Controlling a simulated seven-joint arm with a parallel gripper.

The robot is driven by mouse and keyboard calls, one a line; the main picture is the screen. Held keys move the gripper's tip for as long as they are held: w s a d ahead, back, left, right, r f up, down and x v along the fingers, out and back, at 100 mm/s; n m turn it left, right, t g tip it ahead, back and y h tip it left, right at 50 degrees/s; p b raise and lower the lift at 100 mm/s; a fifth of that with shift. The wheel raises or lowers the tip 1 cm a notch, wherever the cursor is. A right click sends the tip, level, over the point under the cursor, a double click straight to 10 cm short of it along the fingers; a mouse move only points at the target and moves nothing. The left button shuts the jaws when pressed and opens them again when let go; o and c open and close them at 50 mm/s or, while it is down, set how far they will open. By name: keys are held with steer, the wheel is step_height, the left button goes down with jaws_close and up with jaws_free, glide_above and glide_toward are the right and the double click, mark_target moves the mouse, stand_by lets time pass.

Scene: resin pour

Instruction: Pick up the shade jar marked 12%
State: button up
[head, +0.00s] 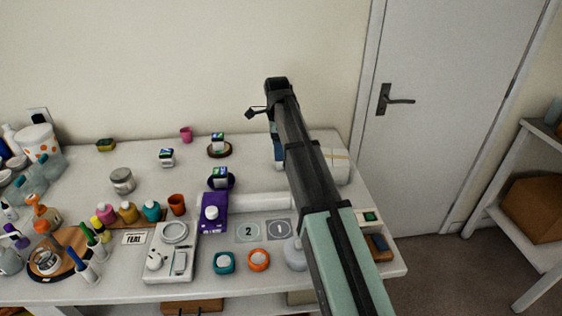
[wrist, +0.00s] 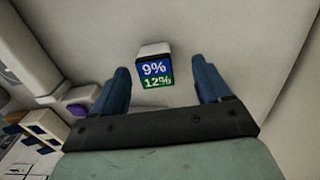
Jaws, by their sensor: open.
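In the wrist view, a small pale-topped block-like item (wrist: 154,49) shows a blue label reading 9% and, below it, a green label reading 12%. I cannot tell whether these belong to one jar or two. It lies beyond and between my blue fingers, which are apart and show nothing held. My gripper (wrist: 160,72) is open. In the head view, small items with blue and green labels stand at the back (head: 218,139), to the left (head: 166,158) and nearer the purple box (head: 220,177). Their text is too small to read. My arm hides part of the right side.
Bottles and paint pots crowd the left. A numbered mat (head: 247,232) lies front right. Bare table shows around the back items.

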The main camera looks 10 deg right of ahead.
steer(key=shift+s+f, duration=0.2)
steer(key=shift+f, duration=1.1)
steer(key=shift+s+f, duration=0.15)
steer(key=shift+f, duration=1.15)
steer(key=shift+c, duration=0.4)
steer(key=c, duration=1)
steer(key=shift+r, duration=0.1)
